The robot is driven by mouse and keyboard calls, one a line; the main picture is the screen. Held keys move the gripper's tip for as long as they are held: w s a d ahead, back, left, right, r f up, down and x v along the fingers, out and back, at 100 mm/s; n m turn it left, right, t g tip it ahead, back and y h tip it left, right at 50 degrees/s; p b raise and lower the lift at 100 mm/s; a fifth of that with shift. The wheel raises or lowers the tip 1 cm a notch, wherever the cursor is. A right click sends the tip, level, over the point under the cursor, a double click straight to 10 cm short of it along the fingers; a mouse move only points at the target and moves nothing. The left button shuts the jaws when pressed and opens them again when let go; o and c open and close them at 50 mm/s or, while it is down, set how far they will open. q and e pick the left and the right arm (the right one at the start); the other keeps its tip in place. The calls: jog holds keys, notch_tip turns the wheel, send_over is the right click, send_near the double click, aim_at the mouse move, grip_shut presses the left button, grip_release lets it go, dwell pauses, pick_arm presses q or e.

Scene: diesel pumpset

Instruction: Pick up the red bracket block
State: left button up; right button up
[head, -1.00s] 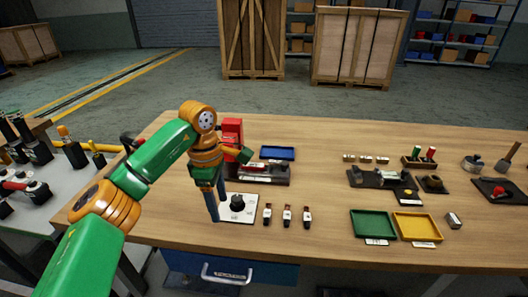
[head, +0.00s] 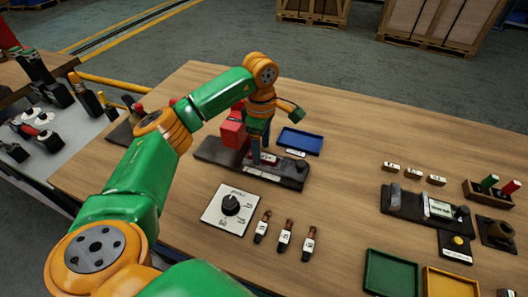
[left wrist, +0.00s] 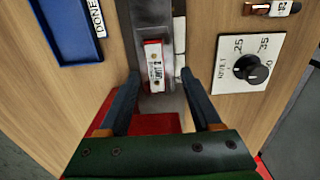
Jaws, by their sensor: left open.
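A small red block with a white label (left wrist: 153,66), which I take to be the bracket block, sits on a dark grey fixture base (head: 215,153). In the head view the block (head: 268,158) is partly hidden by my fingers. My left gripper (head: 260,150) points down over it. In the left wrist view the gripper's two dark blue fingers (left wrist: 160,74) are apart, with the block showing between and beyond their tips; contact cannot be told. A larger red upright (head: 232,130) stands on the same base, beside the gripper. My right gripper is not in view.
A blue tray (head: 300,141) lies behind the base. A white dial plate (head: 231,208) and several small tagged parts (head: 284,237) lie in front. Green (head: 391,271) and yellow (head: 449,284) trays are at the front right. The table's middle is clear.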

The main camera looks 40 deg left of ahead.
aim_at(263, 158)
pick_arm(q)
jog(key=shift+w+f, duration=0.2)
jog(key=shift+f, duration=0.9)
jog(key=shift+w+f, duration=0.1)
jog(key=shift+w, duration=0.1)
jog(key=shift+s, duration=0.15)
grip_shut()
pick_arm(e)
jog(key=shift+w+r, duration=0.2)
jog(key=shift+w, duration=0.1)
